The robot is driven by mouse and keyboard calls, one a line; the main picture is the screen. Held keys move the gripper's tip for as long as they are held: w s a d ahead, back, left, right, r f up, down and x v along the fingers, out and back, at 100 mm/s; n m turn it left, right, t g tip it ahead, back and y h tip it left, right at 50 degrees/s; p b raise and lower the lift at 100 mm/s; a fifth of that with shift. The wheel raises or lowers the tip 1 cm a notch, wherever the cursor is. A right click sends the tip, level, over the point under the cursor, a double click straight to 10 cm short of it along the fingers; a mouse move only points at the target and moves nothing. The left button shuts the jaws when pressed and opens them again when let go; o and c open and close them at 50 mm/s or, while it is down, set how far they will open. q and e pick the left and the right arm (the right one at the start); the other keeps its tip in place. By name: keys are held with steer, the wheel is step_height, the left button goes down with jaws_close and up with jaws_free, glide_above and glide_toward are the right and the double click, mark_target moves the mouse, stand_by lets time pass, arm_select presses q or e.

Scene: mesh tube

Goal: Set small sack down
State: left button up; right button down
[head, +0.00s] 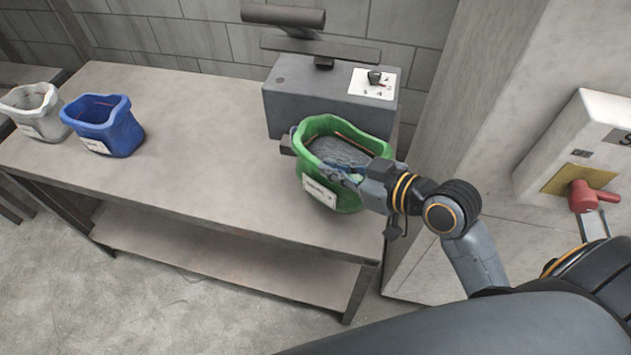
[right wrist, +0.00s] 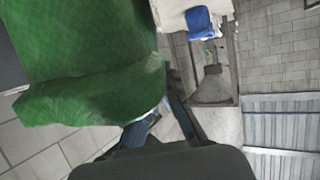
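A green sack (head: 316,193) with a white label and grey contents stands upright over the right end of the table, in front of a grey machine. My right gripper (head: 343,176) is at the sack's near right rim, with its fingers closed around the sack wall. I cannot tell whether the sack's base touches the table. In the right wrist view the green sack (right wrist: 85,65) fills the upper left and hides part of the fingers (right wrist: 165,118). My left gripper is not in view.
The table (head: 200,150) is bare between the green sack and a blue sack (head: 112,128) and a white sack (head: 36,112) at its left. The grey machine (head: 310,97) stands behind the green sack. A wall box with a red handle (head: 588,196) is at the right.

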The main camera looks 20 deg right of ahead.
mark_target(308, 154)
steer(key=s+r+n+g+y, duration=0.4)
steer(key=s+r+n, duration=0.1)
steer(key=w+f+b, duration=0.1)
steer(key=w+b, duration=0.1)
steer(key=w+a+f+b, duration=0.1)
steer(key=w+b, duration=0.2)
steer(key=w+a+f+b, duration=0.1)
steer(key=w+b, duration=0.2)
steer(key=shift+w+f, duration=0.15)
steer(key=shift+w, duration=0.05)
steer(key=w+f, duration=0.2)
steer(key=f, duration=0.1)
steer(key=w+f, duration=0.2)
steer(key=shift+w+a, duration=0.1)
steer(key=shift+a, duration=0.15)
steer(key=shift+w+f, duration=0.6)
steer(key=shift+f, duration=0.05)
step_height(308, 154, down, 3)
steer(key=shift+w+f+p, duration=0.1)
steer(key=shift+p, duration=0.45)
